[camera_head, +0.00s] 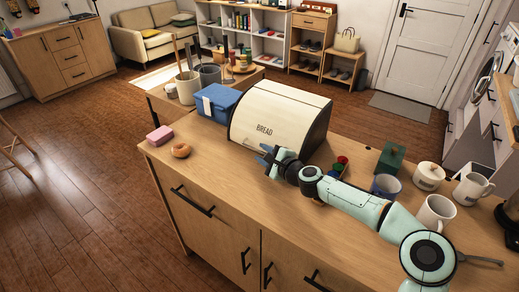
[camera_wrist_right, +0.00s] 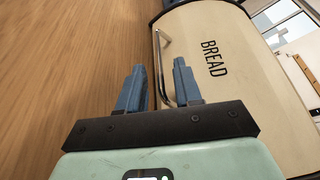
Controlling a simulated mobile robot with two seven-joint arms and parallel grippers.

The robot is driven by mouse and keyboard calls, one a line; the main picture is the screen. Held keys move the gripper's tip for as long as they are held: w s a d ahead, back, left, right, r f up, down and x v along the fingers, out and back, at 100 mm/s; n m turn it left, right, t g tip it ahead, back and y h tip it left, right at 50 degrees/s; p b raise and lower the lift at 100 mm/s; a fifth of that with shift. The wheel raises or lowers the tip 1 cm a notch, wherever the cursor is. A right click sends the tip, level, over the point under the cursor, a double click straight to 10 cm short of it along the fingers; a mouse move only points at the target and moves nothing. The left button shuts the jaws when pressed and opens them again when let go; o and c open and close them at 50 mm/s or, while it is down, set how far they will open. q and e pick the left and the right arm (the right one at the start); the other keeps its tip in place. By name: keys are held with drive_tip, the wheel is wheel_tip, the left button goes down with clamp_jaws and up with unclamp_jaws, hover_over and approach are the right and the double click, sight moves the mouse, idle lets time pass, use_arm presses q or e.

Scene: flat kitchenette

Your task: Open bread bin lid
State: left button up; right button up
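The bread bin (camera_head: 280,112) stands on the wooden counter, with a cream lid marked BREAD and dark end panels. Its lid is down. In the right wrist view the lid (camera_wrist_right: 235,75) is on the right, with a thin metal handle (camera_wrist_right: 163,62) along its lower edge. My right gripper (camera_head: 268,157) is at the front of the bin, low by the handle. In the wrist view its two blue fingers (camera_wrist_right: 160,75) are apart, with the handle showing in the gap between them. I cannot tell whether either finger touches it. My left gripper is not in view.
A blue box (camera_head: 217,102) stands left of the bin. A donut (camera_head: 181,150) and a pink block (camera_head: 159,135) lie at the counter's left end. A green box (camera_head: 391,157), mugs (camera_head: 436,213) and a lidded jar (camera_head: 428,176) stand right, near my right arm.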

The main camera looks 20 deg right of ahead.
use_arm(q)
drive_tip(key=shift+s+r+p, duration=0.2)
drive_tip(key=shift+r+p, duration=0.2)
use_arm(e)
drive_tip(key=shift+x, duration=1.4)
